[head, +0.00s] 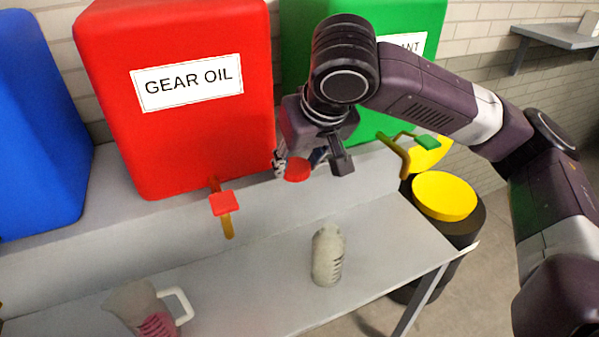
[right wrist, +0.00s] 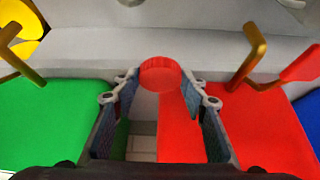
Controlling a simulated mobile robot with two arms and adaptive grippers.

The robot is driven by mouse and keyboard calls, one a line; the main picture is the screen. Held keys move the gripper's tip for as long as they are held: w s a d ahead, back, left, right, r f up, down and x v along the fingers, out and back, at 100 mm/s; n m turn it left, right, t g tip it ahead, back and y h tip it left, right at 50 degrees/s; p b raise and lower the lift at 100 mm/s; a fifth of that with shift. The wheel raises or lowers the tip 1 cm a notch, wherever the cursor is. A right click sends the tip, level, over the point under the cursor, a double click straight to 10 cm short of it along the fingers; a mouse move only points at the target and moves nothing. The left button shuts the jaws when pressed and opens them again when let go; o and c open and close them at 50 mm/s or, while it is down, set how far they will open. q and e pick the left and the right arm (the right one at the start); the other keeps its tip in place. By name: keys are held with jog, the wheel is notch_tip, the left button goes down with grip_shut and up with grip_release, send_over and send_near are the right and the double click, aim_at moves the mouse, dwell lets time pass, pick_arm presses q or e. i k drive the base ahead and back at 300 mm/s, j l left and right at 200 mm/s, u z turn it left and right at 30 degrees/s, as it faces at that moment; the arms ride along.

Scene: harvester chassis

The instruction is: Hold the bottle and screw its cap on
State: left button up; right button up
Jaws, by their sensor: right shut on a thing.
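The bottle (head: 328,256) is pale grey-beige and stands upright and uncapped-looking on the front bench, though its mouth is too small to tell clearly. The red cap (head: 297,169) is between the fingertips of my right gripper (head: 301,164). In the right wrist view the cap (right wrist: 160,75) sits between both fingertips (right wrist: 160,84), and the gripper is shut on it. The gripper holds the cap in the air above and behind the bottle, apart from it, near the red tank. My left gripper is not in view.
A red GEAR OIL tank (head: 180,135) with a tap (head: 224,203), a blue tank (head: 38,120) and a green tank (head: 300,45) stand behind. A jug (head: 130,303) with pink contents stands front left. A yellow-topped drum (head: 444,196) is right of the bench. The bench (head: 250,285) between jug and bottle is clear.

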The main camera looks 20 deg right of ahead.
aim_at(328, 245)
jog(key=k+j, duration=0.15)
jog(key=k, duration=0.2)
jog(key=k+j+z, duration=0.1)
jog(key=k, duration=0.3)
jog(key=j+z, duration=0.1)
jog(key=z, duration=1.45)
